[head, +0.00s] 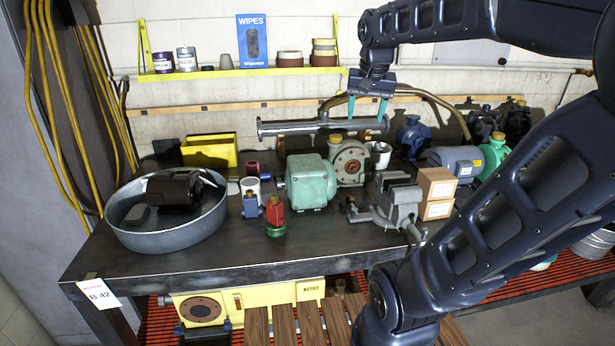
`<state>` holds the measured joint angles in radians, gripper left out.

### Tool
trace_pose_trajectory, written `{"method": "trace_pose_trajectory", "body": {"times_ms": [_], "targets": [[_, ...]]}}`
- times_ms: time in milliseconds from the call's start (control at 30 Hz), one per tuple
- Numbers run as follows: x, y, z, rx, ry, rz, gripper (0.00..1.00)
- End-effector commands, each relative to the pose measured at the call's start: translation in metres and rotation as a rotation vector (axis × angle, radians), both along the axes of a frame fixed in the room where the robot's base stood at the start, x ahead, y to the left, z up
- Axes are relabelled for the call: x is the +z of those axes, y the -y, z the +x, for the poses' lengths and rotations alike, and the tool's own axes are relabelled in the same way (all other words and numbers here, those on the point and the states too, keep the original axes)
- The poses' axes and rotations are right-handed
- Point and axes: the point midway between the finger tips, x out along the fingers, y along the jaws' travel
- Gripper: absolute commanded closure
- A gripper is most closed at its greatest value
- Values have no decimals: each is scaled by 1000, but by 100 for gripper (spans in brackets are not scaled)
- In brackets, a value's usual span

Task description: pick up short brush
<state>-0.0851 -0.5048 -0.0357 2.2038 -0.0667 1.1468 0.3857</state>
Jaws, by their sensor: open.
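My gripper (367,110) is open and empty, with its two teal fingers pointing down. In the picture it shows over the grey metal cylinder (290,127) at the back of the workbench, above the flanged motor (348,160); I cannot tell its height exactly. I cannot make out a short brush with certainty. Small items that are hard to identify stand in the middle of the bench: a red piece (274,210), a blue piece (251,205) and a white cup (251,186).
A round metal pan (145,239) with a dark motor is on the left of the dark workbench (190,262). A green motor (310,182), a grey vise (396,205) and cardboard boxes (436,190) crowd the middle. A yellow shelf (240,72) hangs behind. The front strip is clearer.

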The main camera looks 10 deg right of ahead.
Motion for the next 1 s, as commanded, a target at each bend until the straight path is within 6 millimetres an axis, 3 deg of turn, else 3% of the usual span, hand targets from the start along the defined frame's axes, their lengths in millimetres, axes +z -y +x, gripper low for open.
{"method": "trace_pose_trajectory", "body": {"times_ms": [33,467,767,1000], "targets": [[4,-2,16,-35,-13,6,41],[25,-19,140,-389,-89,18,41],[17,-43,227,-642,-107,-11,41],[0,-71,295,-844,-92,-46,41]]}}
